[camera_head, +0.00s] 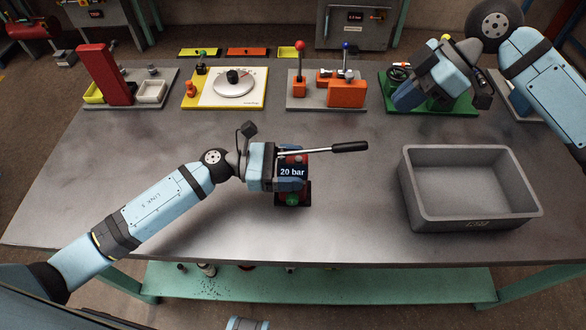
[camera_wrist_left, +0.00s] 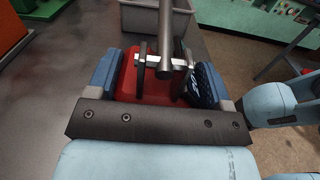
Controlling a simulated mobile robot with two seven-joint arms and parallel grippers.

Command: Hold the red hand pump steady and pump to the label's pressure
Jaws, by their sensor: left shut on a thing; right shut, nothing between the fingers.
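The red hand pump (camera_head: 296,159) stands near the middle of the table, with a "20 bar" label (camera_head: 292,172) on its body. Its lever sticks out to the right, nearly level, with a black grip (camera_head: 350,147). My left gripper (camera_head: 285,170) is shut on the pump body, one blue finger on each side. The left wrist view shows the red body (camera_wrist_left: 128,88) between the fingers and the metal lever (camera_wrist_left: 166,45) above it. My right gripper (camera_head: 402,97) is shut and empty over the green board at the back right, apart from the pump.
A grey bin (camera_head: 470,190) stands right of the pump. Along the back edge are a green board (camera_head: 452,107) partly hidden by my right arm, a board with orange blocks (camera_head: 345,95), a yellow-edged gauge board (camera_head: 222,97) and a tray board (camera_head: 155,90). The front-left table (camera_head: 110,160) is clear.

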